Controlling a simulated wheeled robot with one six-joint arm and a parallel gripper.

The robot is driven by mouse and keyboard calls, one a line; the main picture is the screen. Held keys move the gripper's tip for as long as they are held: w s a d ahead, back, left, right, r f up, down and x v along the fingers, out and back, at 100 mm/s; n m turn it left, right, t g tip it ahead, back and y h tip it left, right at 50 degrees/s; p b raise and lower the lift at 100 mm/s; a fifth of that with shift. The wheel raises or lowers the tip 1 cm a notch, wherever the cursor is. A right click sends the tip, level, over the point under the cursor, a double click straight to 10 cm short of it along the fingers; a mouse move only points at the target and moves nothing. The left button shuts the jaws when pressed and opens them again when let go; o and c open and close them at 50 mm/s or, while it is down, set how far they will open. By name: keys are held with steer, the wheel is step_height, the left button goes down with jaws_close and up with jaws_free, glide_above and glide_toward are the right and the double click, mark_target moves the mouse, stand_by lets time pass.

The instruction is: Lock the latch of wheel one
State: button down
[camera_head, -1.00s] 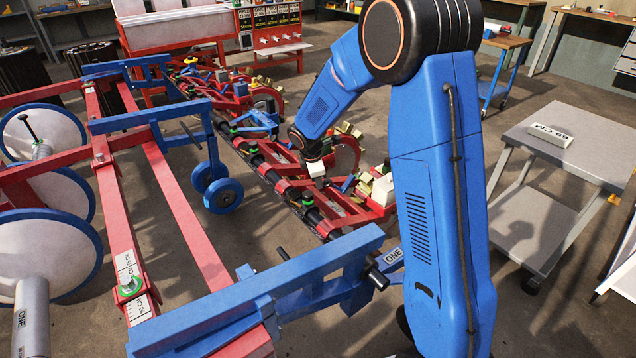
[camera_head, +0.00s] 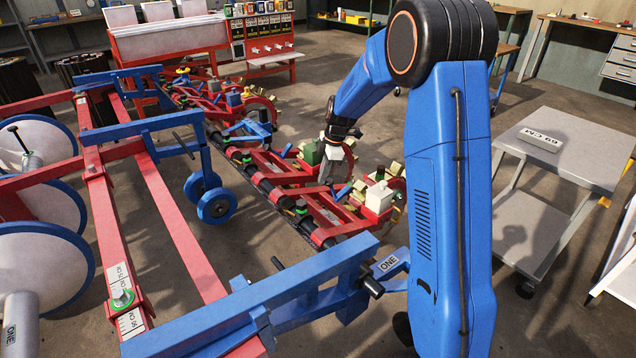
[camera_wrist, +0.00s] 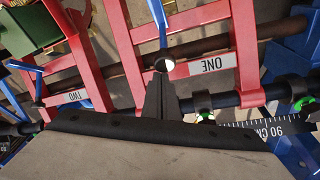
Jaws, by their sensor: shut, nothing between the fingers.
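My gripper (camera_head: 326,176) is shut and empty, pointing down over the red planter row units (camera_head: 320,210). In the wrist view its dark fingertips (camera_wrist: 161,82) are together, just below the round end of a thin blue lever (camera_wrist: 159,22) in the picture. I cannot tell whether they touch it. The lever stands by a red frame (camera_wrist: 190,18) with a label ONE (camera_wrist: 210,64). In the head view another ONE plate (camera_head: 388,262) is on the blue bracket at the front.
A second row unit with a TWO label (camera_wrist: 68,97) is at left in the wrist view. A blue beam (camera_head: 250,295) crosses the front. Blue wheels (camera_head: 216,206) stand left of the row units. A grey cart (camera_head: 575,150) is at right, with bare floor before it.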

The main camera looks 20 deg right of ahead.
steer(key=w+d+g+y, duration=0.2)
steer(key=w+d+y, duration=0.2)
steer(key=d, duration=0.5)
steer(key=shift+d+r+m+y, duration=0.2)
steer(key=shift+d+m+y, duration=0.1)
steer(key=shift+y, duration=1)
steer(key=shift+d, duration=0.1)
steer(key=a+r, duration=0.2)
steer(key=a, duration=0.2)
steer(key=w+v, duration=0.1)
steer(key=v, duration=0.9)
steer(key=shift+d+f, duration=0.3)
